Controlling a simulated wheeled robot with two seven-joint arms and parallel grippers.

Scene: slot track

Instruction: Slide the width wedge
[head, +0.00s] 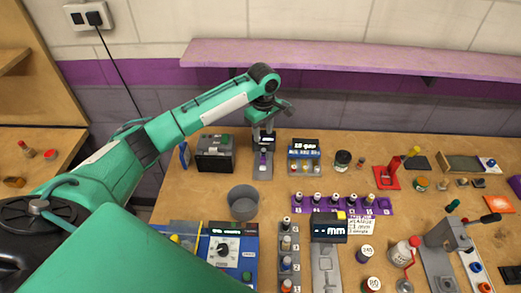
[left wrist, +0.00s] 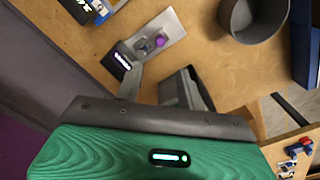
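A grey plate (head: 263,171) with a small purple piece (head: 263,158) stands near the wall; the purple piece also shows in the left wrist view (left wrist: 160,40). No label names a wedge, so I cannot tell whether this piece is the width wedge. A small dark display (left wrist: 122,63) stands at the plate's end. My left gripper (head: 264,122) is above the back of this plate, pointing down. My right gripper is not in view.
A dark box (head: 215,152) stands left of the plate and a "gap" display box (head: 304,157) right of it. A grey cup (head: 243,202) is in front. An "mm" display (head: 328,228) and a purple rack (head: 340,204) stand further right. A shelf (head: 350,57) runs along the wall.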

